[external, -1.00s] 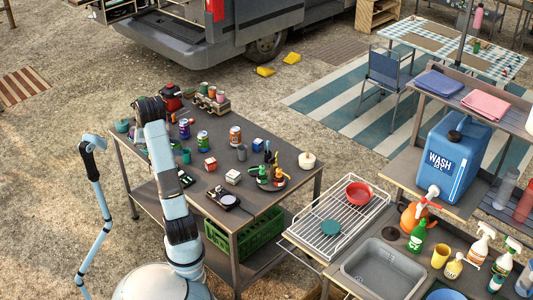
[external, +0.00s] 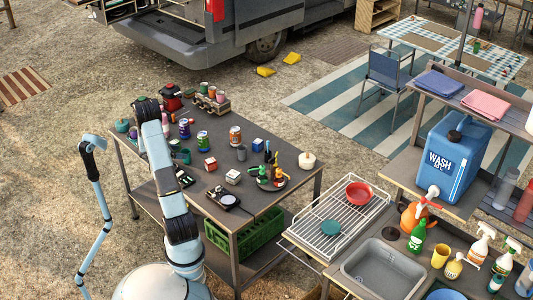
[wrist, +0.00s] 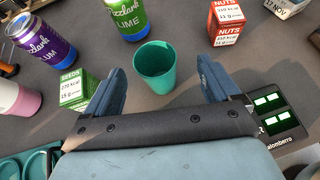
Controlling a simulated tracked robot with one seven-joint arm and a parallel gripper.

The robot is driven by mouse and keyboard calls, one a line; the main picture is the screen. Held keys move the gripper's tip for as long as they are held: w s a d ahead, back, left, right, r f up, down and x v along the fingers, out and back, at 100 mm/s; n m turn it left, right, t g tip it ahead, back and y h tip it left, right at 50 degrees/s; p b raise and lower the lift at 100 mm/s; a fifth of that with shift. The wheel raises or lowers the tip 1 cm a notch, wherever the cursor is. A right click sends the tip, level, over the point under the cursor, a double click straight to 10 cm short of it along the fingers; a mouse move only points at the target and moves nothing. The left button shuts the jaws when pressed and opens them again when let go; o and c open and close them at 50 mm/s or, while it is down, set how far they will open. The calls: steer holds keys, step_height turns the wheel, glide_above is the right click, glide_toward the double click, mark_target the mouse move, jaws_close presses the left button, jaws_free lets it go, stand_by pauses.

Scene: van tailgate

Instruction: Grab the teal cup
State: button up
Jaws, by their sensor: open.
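The teal cup (wrist: 154,66) stands upright on the grey table, its open top facing the wrist camera. In the external view the teal cup (external: 185,157) shows small beside my arm, partly covered by the gripper. My gripper (wrist: 160,72) is open and empty in the wrist view. Its two blue-grey fingers point toward the cup, one on each side, with a gap on both sides. I cannot tell how far the fingertips are above the table.
Close around stand a green seeds box (wrist: 78,90), a lime can (wrist: 126,18), a plum can (wrist: 40,40) and a red nuts box (wrist: 226,22). A black device with green displays (wrist: 272,112) lies right of the right finger. A pink-and-white cup (wrist: 17,100) is at left.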

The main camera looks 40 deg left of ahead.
mark_target(186, 152)
steer(key=shift+a+x, duration=0.15)
steer(key=shift+x, duration=1.15)
steer(key=shift+a+x, duration=0.15)
steer(key=shift+x, duration=1.15)
steer(key=shift+w, duration=0.1)
steer(key=c, duration=1.1)
steer(key=shift+o, duration=0.2)
